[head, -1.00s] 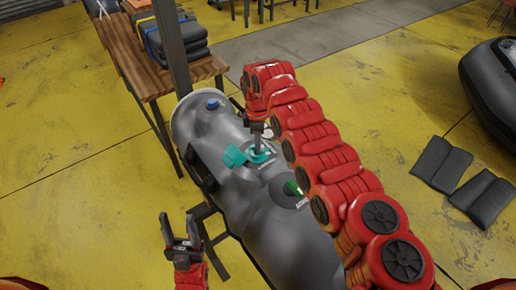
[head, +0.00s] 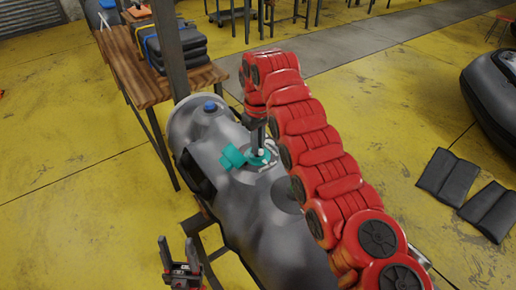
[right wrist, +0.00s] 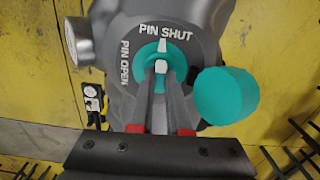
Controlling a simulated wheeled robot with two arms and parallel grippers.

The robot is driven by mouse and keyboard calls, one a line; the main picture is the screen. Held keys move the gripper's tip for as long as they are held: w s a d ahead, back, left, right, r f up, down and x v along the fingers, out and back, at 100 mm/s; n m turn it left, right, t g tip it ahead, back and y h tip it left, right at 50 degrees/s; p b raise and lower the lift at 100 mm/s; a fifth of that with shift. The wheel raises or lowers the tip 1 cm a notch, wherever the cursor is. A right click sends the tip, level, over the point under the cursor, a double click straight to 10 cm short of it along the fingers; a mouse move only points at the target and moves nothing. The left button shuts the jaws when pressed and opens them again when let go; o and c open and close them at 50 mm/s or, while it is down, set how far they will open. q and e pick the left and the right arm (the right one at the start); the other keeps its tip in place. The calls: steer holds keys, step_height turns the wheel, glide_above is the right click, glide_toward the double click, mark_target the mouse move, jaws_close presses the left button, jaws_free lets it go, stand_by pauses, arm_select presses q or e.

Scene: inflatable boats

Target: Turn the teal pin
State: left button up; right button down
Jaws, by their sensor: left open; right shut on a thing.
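The teal pin (right wrist: 161,52) sits in a round teal valve on the grey inflatable tube (head: 265,215). In the right wrist view its white pointer aims at the "PIN SHUT" lettering, with "PIN OPEN" to the left. My right gripper (right wrist: 161,72) is shut on the pin, its two fingers together at the centre of the valve. In the head view the right gripper (head: 257,150) comes down on the valve from above, and the red arm hides part of the tube. My left gripper (head: 177,250) is open and empty, left of the tube.
A teal cap (head: 232,157) sticks out beside the valve; it also shows in the right wrist view (right wrist: 227,95). A blue cap (head: 210,106) is further back on the tube. A wooden table (head: 140,75) with stacked dark items stands behind. Yellow floor at left is clear.

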steer(key=shift+r+m, duration=0.1)
steer(key=shift+m, duration=0.4)
steer(key=c, duration=0.9)
jaws_free()
steer(key=shift+r, duration=0.2)
step_height(320, 180, up, 4)
steer(key=shift+a+r+p, duration=0.1)
steer(key=shift+a+p, duration=0.05)
steer(key=shift+p, duration=0.3)
step_height(320, 180, up, 13)
steer(key=p, duration=1.2)
steer(key=shift+f, duration=0.25)
